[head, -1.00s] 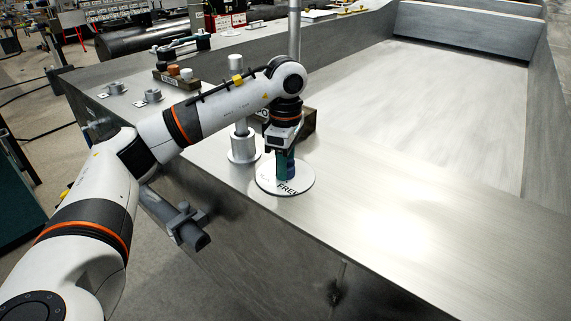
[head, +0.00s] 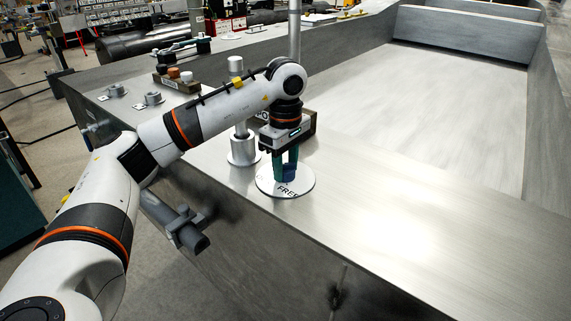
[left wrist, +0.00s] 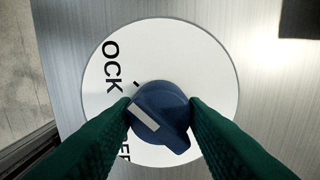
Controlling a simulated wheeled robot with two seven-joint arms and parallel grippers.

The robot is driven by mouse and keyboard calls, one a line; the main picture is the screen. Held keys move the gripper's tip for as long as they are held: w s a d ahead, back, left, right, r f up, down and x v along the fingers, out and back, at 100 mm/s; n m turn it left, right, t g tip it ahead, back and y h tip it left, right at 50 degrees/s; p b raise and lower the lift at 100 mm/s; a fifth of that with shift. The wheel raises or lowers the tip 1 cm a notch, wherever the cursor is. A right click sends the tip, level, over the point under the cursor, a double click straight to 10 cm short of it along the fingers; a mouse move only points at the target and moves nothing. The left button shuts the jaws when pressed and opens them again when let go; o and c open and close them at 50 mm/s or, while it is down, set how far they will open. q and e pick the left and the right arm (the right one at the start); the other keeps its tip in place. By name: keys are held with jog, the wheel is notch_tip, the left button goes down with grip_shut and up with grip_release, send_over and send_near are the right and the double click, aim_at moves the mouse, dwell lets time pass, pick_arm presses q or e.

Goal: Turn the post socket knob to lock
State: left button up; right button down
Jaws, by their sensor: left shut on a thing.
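The post socket knob (left wrist: 160,112) is blue with a white bar on top. It sits on a round white dial plate (left wrist: 215,75), which lies on the metal deck. In the left wrist view the plate shows the letters "OCK" at upper left and part of "FREE" at lower left, partly hidden by a finger. A small black tick is above the knob. In the head view the knob (head: 289,173) shows between the green fingers of my left gripper (head: 286,166). That gripper points down and is shut on the knob. My right gripper is not in view.
A metal post (head: 242,150) stands in a round collar just left of the dial. A dark block (head: 308,120) is behind my gripper. A taller pole (head: 294,30) rises farther back. The deck to the right is clear.

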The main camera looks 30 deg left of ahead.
aim_at(286, 163)
pick_arm(q)
jog(key=shift+r, duration=0.1)
jog(key=o, duration=1)
notch_tip(286, 163, up, 5)
jog(key=shift+r+b, duration=0.1)
jog(key=shift+b, duration=0.3)
notch_tip(286, 163, up, 7)
jog(key=shift+f+p, duration=0.15)
jog(key=shift+p, duration=0.75)
